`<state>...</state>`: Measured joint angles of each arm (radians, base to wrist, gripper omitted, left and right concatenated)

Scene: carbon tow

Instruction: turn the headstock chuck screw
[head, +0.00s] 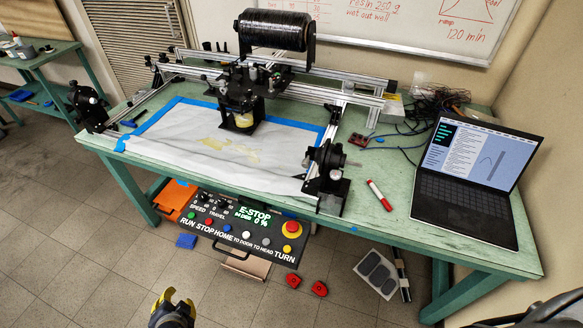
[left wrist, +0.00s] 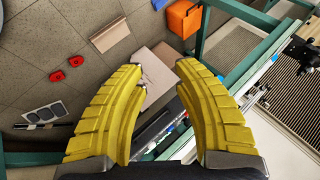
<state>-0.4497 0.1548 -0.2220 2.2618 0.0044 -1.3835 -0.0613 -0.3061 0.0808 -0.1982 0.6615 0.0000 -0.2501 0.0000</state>
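A black end unit (head: 328,165) with a chuck-like stub on its right side stands at the front right of the bench. A similar dark end unit (head: 88,106) stands at the left end. I cannot tell for sure which is the headstock, and the chuck screw is too small to make out. My left gripper (head: 177,301) has yellow fingers and is low in front of the bench, apart from both units. In the left wrist view the gripper (left wrist: 154,48) is open and empty.
A control panel (head: 240,228) hangs under the bench's front edge. A black spool (head: 273,31) sits above the rails. A laptop (head: 470,175) and a red marker (head: 380,195) lie on the right. Red pieces (head: 319,289) lie on the floor. Floor at the lower left is clear.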

